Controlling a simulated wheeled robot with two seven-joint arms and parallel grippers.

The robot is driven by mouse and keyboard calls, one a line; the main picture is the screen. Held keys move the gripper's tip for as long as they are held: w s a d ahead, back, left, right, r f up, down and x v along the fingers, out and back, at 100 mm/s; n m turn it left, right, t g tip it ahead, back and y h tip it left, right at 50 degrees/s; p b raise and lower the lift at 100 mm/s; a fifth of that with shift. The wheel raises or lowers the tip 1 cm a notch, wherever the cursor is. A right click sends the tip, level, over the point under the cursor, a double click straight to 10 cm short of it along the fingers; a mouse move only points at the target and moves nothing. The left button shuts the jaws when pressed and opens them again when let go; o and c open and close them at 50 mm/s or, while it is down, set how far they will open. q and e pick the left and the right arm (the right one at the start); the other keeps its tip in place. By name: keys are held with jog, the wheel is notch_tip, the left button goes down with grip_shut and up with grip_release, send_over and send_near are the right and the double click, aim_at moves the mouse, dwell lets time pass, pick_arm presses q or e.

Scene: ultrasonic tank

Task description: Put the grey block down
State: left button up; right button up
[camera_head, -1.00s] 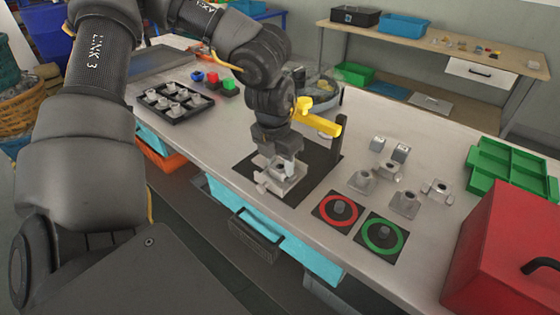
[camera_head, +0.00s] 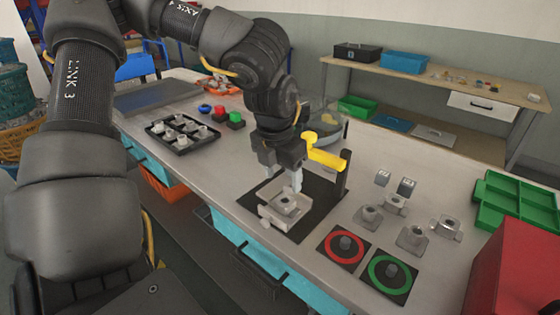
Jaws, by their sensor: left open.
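A grey block (camera_head: 287,204) with a round hole in its top sits on a black mat (camera_head: 318,206) near the table's front edge. It appears to rest in or against light grey jaw-like pieces (camera_head: 271,221); the exact contact is hard to tell. My left gripper (camera_head: 283,176) is open and empty just above and behind the block, its fingers pointing down. One finger overlaps the block's back edge in the picture, so a small gap or touch cannot be told. My right gripper is not in view.
A yellow clamp arm (camera_head: 324,157) on a dark post stands close behind the gripper. Several grey blocks (camera_head: 412,237) stand at the right, by red-ringed (camera_head: 344,262) and green-ringed (camera_head: 376,283) pads. A black tray (camera_head: 160,124) of parts lies left; a green tray (camera_head: 490,218) and red box (camera_head: 505,280) lie right.

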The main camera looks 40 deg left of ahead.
pick_arm(q)
jog(key=r, duration=0.4)
jog(key=shift+s+r, duration=0.35)
jog(key=shift+r, duration=0.05)
